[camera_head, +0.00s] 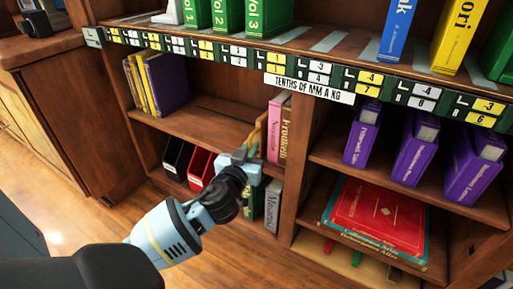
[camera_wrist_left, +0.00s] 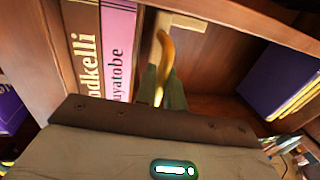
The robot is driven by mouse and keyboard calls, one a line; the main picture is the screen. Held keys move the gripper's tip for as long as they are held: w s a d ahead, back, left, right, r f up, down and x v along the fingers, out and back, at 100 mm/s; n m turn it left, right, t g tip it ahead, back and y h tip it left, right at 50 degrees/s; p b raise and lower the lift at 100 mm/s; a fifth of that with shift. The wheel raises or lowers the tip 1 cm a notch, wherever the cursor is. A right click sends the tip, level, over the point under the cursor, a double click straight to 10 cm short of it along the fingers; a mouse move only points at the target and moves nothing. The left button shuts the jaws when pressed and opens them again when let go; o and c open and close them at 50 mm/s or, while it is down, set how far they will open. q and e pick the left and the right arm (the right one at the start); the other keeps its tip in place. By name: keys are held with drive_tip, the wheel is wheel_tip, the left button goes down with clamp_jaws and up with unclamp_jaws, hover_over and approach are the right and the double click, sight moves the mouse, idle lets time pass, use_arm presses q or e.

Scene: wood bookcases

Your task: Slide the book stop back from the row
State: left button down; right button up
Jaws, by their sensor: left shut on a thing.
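The book stop (camera_wrist_left: 160,30) is a pale wooden piece with a curved brass-yellow handle, seen in the left wrist view. It stands close beside the pink book (camera_wrist_left: 116,40) and the tan book (camera_wrist_left: 85,45). In the head view, the pink book (camera_head: 273,128) and tan book (camera_head: 285,130) stand upright at the right end of the middle shelf, and the stop (camera_head: 256,133) shows only as a small brownish piece left of them. My left gripper (camera_head: 246,156) is at the shelf front; its fingers (camera_wrist_left: 163,88) are shut on the handle. My right gripper is not in view.
Yellow books and a purple book (camera_head: 166,82) stand at the shelf's left end, with bare shelf (camera_head: 212,120) between. An upright divider (camera_head: 300,165) is right of the row. Black and red binders (camera_head: 200,168) and a grey book (camera_head: 272,205) are below.

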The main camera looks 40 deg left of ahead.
use_arm(q)
drive_tip(key=s+a+p, duration=0.1)
drive_tip(key=s+a, duration=0.1)
drive_tip(key=a, duration=0.9)
drive_tip(key=s+a+p, duration=0.2)
drive_tip(key=s+a, duration=0.1)
drive_tip(key=a, duration=0.9)
drive_tip(key=shift+s, duration=0.25)
drive_tip(key=c, duration=1.6)
unclamp_jaws()
drive_tip(key=shift+d, duration=0.1)
drive_tip(key=shift+p+v, duration=1.55)
drive_tip(key=shift+v, duration=2.35)
